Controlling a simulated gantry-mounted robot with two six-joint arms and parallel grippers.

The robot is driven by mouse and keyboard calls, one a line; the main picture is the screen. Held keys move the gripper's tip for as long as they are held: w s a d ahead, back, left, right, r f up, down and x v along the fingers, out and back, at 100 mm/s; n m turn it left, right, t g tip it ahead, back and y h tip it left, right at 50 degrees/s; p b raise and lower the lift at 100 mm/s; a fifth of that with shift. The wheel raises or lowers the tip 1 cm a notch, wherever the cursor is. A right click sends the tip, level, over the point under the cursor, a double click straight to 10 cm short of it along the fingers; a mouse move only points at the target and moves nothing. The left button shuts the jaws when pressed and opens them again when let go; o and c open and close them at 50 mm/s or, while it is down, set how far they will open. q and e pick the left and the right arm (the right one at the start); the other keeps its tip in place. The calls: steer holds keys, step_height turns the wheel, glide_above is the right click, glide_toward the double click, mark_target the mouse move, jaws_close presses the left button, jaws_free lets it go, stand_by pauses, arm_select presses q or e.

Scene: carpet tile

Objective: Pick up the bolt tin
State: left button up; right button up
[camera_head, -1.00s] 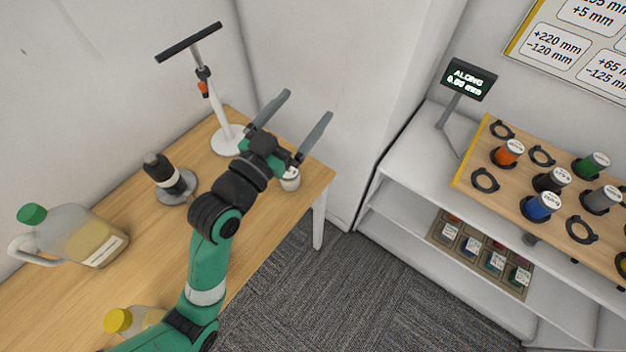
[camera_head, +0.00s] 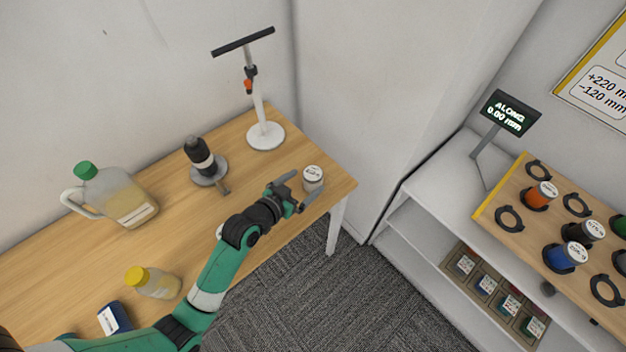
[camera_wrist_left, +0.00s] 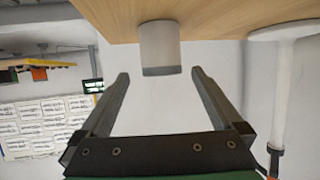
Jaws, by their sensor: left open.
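A small white tin (camera_head: 313,174) with a labelled lid stands near the right end of the wooden table; I take it for the bolt tin, but its label is too small to read. My left gripper (camera_head: 310,181) is open, with its two fingers pointing at the tin and their tips close to its sides. In the left wrist view, which is upside down, the pale tin (camera_wrist_left: 160,45) lies just ahead of the gap between the open fingertips (camera_wrist_left: 160,75). Nothing is held. My right gripper is not in view.
A shelf with coloured tins stands right.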

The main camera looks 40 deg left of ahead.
mark_target(313, 176)
arm_select(q)
steer(key=shift+w+f, duration=0.15)
steer(key=shift+w, duration=0.05)
steer(key=b+x, duration=0.2)
steer(key=x, duration=0.2)
steer(key=shift+w+a+f, duration=0.1)
steer(key=shift+w+a, duration=0.05)
steer(key=shift+w, duration=0.15)
jaws_close()
